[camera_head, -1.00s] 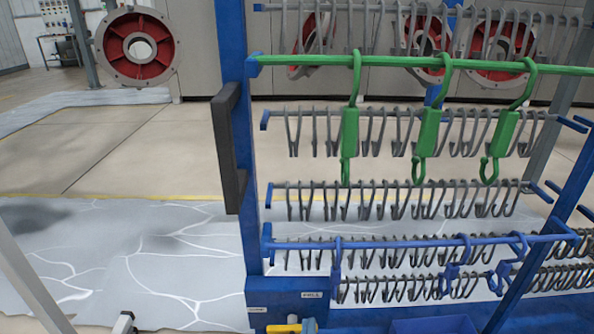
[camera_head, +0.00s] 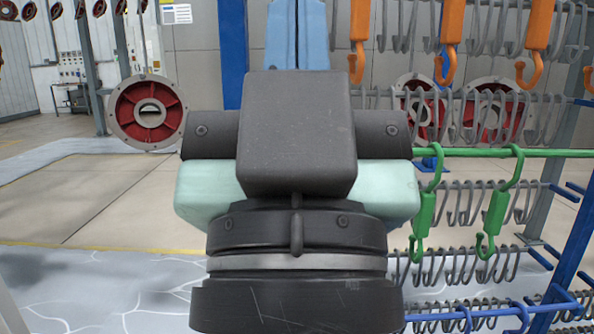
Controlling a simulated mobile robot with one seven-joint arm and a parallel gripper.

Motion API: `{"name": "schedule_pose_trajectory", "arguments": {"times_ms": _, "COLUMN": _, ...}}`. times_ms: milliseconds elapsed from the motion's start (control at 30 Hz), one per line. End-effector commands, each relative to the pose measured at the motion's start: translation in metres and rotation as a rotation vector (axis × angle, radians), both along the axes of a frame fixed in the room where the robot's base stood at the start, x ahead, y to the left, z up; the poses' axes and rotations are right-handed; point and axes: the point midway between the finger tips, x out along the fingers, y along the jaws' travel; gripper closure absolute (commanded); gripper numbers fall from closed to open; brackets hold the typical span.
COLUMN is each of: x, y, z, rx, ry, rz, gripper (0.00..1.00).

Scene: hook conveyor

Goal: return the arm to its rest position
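My arm's end fills the middle of the head view. It shows a dark block, mint-green side parts and a dark round joint with a grey ring below. A light-blue part with a seam, which looks like my gripper (camera_head: 297,38), rises above the dark block and runs to the top edge. Its tips are not clear, so I cannot tell whether it is open or shut. I see nothing held in it. It hides part of the hook rack.
The rack (camera_head: 560,235) on the right carries orange hooks (camera_head: 538,25), green hooks (camera_head: 495,215) on a green bar (camera_head: 470,152), and rows of grey hooks. A blue post (camera_head: 233,50) stands behind my arm. A red-and-grey round part (camera_head: 147,112) hangs at left. Floor shows at left.

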Motion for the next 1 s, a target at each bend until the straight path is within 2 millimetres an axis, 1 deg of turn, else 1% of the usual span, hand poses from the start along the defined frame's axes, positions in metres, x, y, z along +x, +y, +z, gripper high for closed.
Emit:
{"name": "schedule_pose_trajectory", "arguments": {"times_ms": 33, "x": 0.0, "y": 0.0, "z": 0.032, "rx": 0.0, "ry": 0.0, "rz": 0.0, "gripper": 1.0}}
{"name": "schedule_pose_trajectory", "arguments": {"times_ms": 100, "x": 0.001, "y": 0.0, "z": 0.053, "rx": 0.0, "ry": 0.001, "rz": 0.0, "gripper": 1.0}}
{"name": "schedule_pose_trajectory", "arguments": {"times_ms": 800, "x": 0.001, "y": 0.0, "z": 0.263, "rx": -0.001, "ry": 0.003, "rz": 0.001, "gripper": 1.0}}
{"name": "schedule_pose_trajectory", "arguments": {"times_ms": 900, "x": 0.002, "y": 0.0, "z": 0.289, "rx": -0.001, "ry": 0.003, "rz": 0.001, "gripper": 1.0}}
{"name": "schedule_pose_trajectory", "arguments": {"times_ms": 1000, "x": 0.002, "y": 0.0, "z": 0.307, "rx": -0.001, "ry": 0.003, "rz": 0.001, "gripper": 1.0}}
